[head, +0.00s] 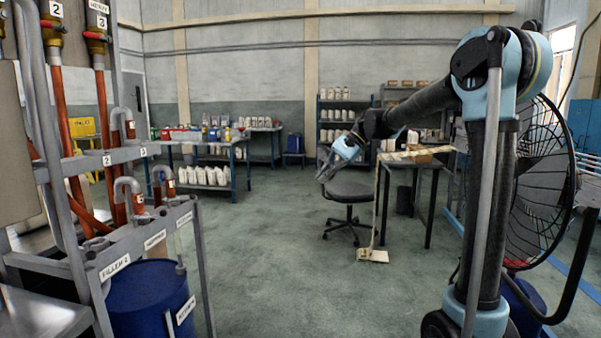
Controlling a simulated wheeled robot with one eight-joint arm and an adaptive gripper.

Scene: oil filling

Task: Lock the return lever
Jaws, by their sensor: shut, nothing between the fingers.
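The filling rack (75,180) stands at the left edge, with orange-red hoses and grey hooked nozzles (127,188). Brass-coloured valves sit at its top, one by the number 2 (50,27) and one by the number 3 (96,35). I cannot make out for certain which part is the return lever. My gripper (325,166) is at the end of the outstretched arm, mid-picture, well to the right of the rack. It is shut and empty, touching nothing that I can see, with the office chair behind it.
A blue drum (150,300) stands under the rack. A black office chair (348,193), a side table (415,160) and a large fan (540,180) are to the right. Bottle-laden tables (205,145) are behind.

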